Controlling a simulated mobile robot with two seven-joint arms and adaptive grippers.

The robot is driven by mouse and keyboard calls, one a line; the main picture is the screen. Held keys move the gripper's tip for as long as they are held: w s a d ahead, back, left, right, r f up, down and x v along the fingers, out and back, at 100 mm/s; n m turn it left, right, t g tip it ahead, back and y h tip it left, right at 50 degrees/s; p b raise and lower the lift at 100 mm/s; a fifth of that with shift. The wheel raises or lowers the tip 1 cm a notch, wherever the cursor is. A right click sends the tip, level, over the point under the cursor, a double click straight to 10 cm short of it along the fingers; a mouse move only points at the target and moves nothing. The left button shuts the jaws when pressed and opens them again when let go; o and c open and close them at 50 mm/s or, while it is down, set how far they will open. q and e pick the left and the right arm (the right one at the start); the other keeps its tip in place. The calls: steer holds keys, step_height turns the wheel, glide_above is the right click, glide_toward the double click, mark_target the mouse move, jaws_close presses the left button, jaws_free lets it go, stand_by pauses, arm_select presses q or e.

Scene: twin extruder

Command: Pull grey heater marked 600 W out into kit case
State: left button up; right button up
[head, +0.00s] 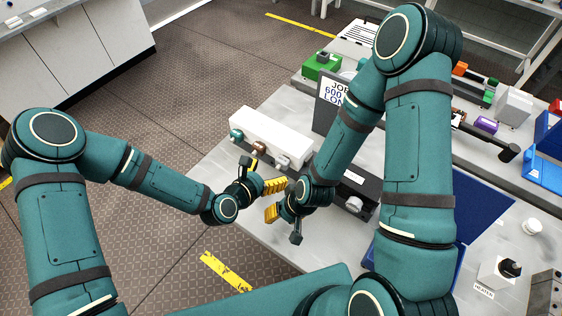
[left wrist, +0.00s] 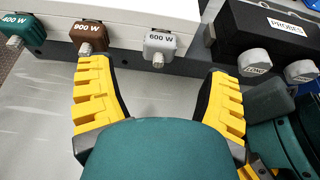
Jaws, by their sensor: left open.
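The grey heater marked 600 W (head: 282,159) sits in the front face of a long white housing (head: 270,134). In the left wrist view the grey heater (left wrist: 159,46) lies beyond the fingertips, between the two finger lines, with a small knob facing me. My left gripper (head: 263,174) is open and empty in front of it, also seen in the left wrist view (left wrist: 159,75). My right gripper (head: 283,226) appears open and empty close beside the left one. A blue case (head: 487,205), perhaps the kit case, lies at the right, largely hidden by my right arm.
A teal 400 W heater (left wrist: 21,32) and a brown heater (left wrist: 90,35) sit left of the grey one. A black PROBES box (left wrist: 270,30) with grey knobs stands close on the right. A job sign (head: 333,92) stands behind. My right arm crowds the space.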

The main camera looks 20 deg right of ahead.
mark_target(280, 164)
arm_select(q)
steer(key=x, duration=0.7)
steer(key=shift+w+d+f, duration=0.1)
steer(key=shift+w+d, duration=0.05)
arm_select(e)
steer(key=shift+r, duration=0.25)
arm_select(q)
jaws_close()
steer(key=shift+c, duration=0.5)
jaws_free()
steer(key=v, duration=1.2)
arm_select(e)
steer(key=o, duration=0.5)
